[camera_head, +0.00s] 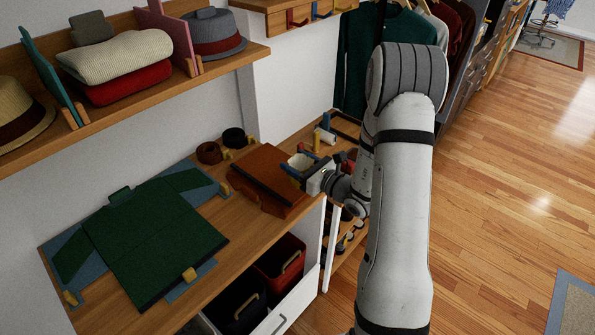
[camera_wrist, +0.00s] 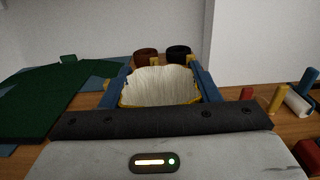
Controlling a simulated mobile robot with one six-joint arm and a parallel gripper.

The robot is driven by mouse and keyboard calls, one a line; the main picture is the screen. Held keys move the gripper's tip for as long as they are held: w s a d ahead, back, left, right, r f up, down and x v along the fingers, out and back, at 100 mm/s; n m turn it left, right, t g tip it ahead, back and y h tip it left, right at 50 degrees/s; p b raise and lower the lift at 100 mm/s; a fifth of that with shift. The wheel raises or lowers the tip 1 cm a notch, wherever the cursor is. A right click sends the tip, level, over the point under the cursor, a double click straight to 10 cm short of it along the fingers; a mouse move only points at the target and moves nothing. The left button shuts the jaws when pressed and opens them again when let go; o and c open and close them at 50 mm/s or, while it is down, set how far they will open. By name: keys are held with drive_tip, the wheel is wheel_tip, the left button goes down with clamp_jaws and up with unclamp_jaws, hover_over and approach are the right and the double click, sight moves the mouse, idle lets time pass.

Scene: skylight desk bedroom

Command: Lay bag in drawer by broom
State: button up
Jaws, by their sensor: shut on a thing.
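My gripper (camera_head: 299,163) is shut on a cream, ribbed, soft-looking thing (camera_head: 301,161) with a yellowish edge, possibly the bag. In the wrist view the cream thing (camera_wrist: 160,84) fills the space between my gripper's blue fingers (camera_wrist: 160,72). My gripper holds it over the right end of the wooden desk, near a brown folded item. A white drawer (camera_head: 295,307) below the desk front is pulled open. It holds a red container (camera_head: 281,264) and a black container (camera_head: 236,303), both with pale handles. I cannot make out a broom.
The brown folded item (camera_head: 262,177) and a green folded garment on a blue board (camera_head: 160,240) cover much of the desk (camera_head: 214,270). Two dark rolls (camera_head: 209,152) lie behind. A shelf (camera_head: 130,97) with hats and sweaters hangs above. Hanging clothes (camera_head: 405,28) stand behind my arm.

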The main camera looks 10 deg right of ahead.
wheel_tip(320, 180, down, 3)
drive_tip(key=shift+f, duration=0.2)
drive_tip(key=shift+f, duration=0.3)
drive_tip(key=o, duration=1)
drive_tip(key=shift+r, duration=0.1)
drive_tip(key=shift+c, duration=0.2)
